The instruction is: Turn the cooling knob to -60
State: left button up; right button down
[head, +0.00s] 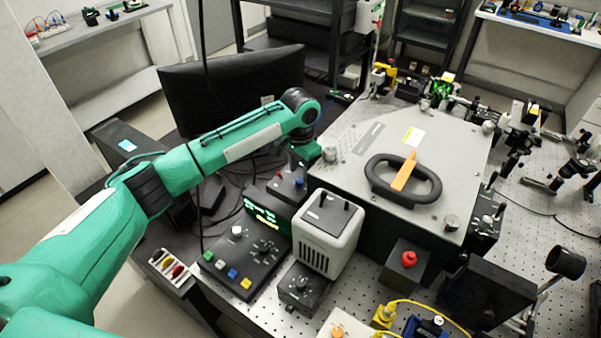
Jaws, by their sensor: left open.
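My left gripper (303,158) hangs from the green arm beside the left edge of the big grey-lidded box; its fingers are small and partly hidden. It is above and behind a small dark box with knobs (290,184). In front of that, a black control unit (232,265) carries a green-lit display (266,219), a black knob (264,247), a white knob and several coloured buttons. Another small black box with a knob (299,285) stands nearer the front. I cannot read which knob is for cooling or its setting. My right gripper is not in view.
The grey-lidded box (345,135) with a black handle fills the middle. A white vented unit (327,235) stands beside the control unit. A dark monitor (230,85) is behind my left arm. A red-button box (406,262) and optics crowd the perforated bench at right.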

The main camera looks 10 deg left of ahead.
aim_at(299, 180)
pick_arm(q)
notch_tip(299, 180, down, 2)
jog(key=shift+s+a+f, duration=0.1)
jog(key=shift+f, duration=0.6)
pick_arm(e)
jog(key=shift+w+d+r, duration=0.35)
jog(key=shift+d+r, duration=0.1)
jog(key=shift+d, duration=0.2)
pick_arm(q)
grip_shut()
jog(key=shift+r, duration=0.1)
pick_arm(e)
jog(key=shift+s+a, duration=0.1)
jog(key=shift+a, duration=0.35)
